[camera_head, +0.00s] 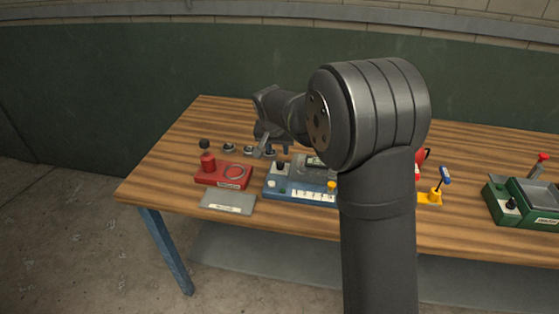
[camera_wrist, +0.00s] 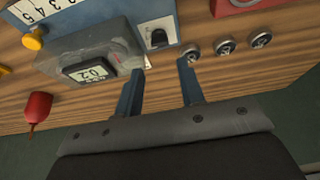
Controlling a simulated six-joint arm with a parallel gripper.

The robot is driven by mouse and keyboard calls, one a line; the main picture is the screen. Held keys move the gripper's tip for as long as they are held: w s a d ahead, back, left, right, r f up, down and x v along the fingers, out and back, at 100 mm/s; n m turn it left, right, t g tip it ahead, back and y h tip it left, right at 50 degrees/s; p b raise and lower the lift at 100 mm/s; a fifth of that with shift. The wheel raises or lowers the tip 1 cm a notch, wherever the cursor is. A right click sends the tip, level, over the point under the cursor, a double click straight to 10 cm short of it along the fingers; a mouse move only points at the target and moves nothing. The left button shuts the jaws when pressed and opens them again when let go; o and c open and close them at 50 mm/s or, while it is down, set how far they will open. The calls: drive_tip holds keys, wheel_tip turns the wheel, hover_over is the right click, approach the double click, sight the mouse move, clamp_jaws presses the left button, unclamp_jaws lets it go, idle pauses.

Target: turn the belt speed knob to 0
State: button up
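A blue unit (camera_head: 290,191) with a number strip stands on the table, partly hidden by my arm. It carries a black knob (camera_head: 281,167), also in the wrist view (camera_wrist: 157,38), and a yellow knob (camera_head: 332,186), also in the wrist view (camera_wrist: 33,40). No readable label shows which is the belt speed knob. A grey block with a small digit display (camera_wrist: 88,72) sits at the unit's far side. My gripper (camera_head: 273,151) is behind the unit. In the wrist view its blue fingers (camera_wrist: 161,68) are apart and empty, with the black knob beyond their tips.
Several small round metal parts (camera_wrist: 225,46) lie beside the unit. A red device (camera_head: 222,176) with a black-topped post and a grey plate (camera_head: 228,202) are at left. A yellow piece (camera_head: 430,198) with a blue-topped lever and a green device (camera_head: 524,203) are at right.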

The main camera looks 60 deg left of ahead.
sight(280, 163)
drive_tip(key=x, duration=0.8)
drive_tip(key=shift+w+a+f, duration=0.1)
drive_tip(key=shift+f, duration=0.15)
drive_tip(key=c, duration=0.7)
